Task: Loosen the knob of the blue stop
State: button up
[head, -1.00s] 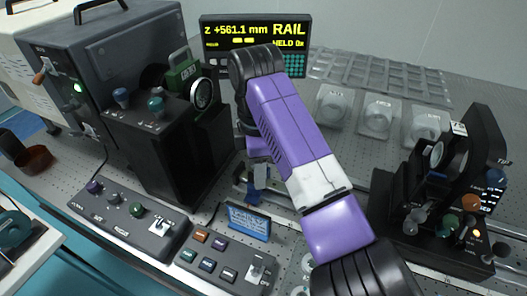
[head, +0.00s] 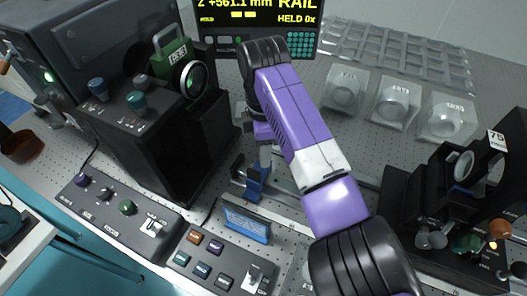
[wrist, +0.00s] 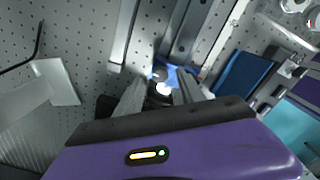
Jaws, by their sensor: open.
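The blue stop (head: 257,182) sits on the rail in the middle of the table in the head view, just below the end of my arm. It also shows in the wrist view (wrist: 181,76), partly hidden by my fingers. My gripper (wrist: 161,86) is open, with one finger on each side of the knob. I cannot tell whether the fingers touch it. In the head view my gripper (head: 266,155) is small and points down over the stop.
A blue sign plate (head: 246,224) stands close in front of the stop. Control boxes with knobs and buttons (head: 215,262) lie at the front. A tall black instrument (head: 160,150) stands left, and a black optics mount (head: 450,200) right. A lit display (head: 258,18) is behind.

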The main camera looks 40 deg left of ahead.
jog(key=shift+f, duration=1.15)
grip_shut()
